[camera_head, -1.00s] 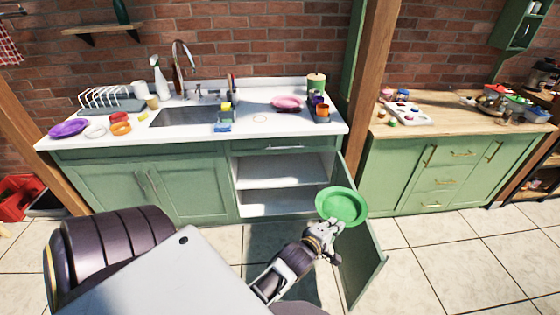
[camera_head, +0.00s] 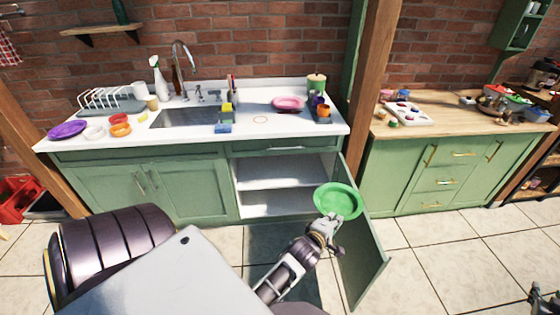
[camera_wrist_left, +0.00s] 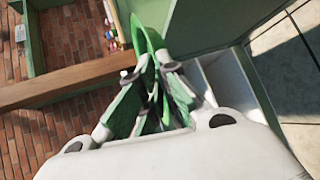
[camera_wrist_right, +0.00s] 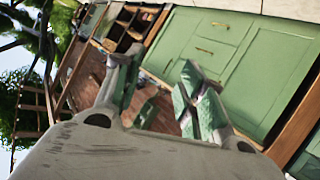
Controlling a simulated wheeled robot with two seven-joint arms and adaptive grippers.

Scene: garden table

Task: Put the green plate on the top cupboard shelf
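The green plate (camera_head: 337,201) is held by its near edge in my left gripper (camera_head: 327,224), in front of the open cupboard. In the left wrist view the fingers (camera_wrist_left: 152,92) close on the plate (camera_wrist_left: 146,45), which is seen nearly edge-on. The cupboard's top shelf (camera_head: 280,168) is bare, with a lower level (camera_head: 275,203) below it. The open cupboard door (camera_head: 361,240) stands just right of the plate. My right gripper (camera_wrist_right: 155,90) shows in the right wrist view with its fingers apart and nothing between them; a part of it (camera_head: 543,300) shows at the head view's lower right.
The counter above holds a sink (camera_head: 185,117), a pink plate (camera_head: 288,103), a purple plate (camera_head: 68,129), cups and bowls. A wooden post (camera_head: 370,80) rises right of the cupboard. A second counter (camera_head: 455,112) stands farther right. The tiled floor ahead is mostly clear.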

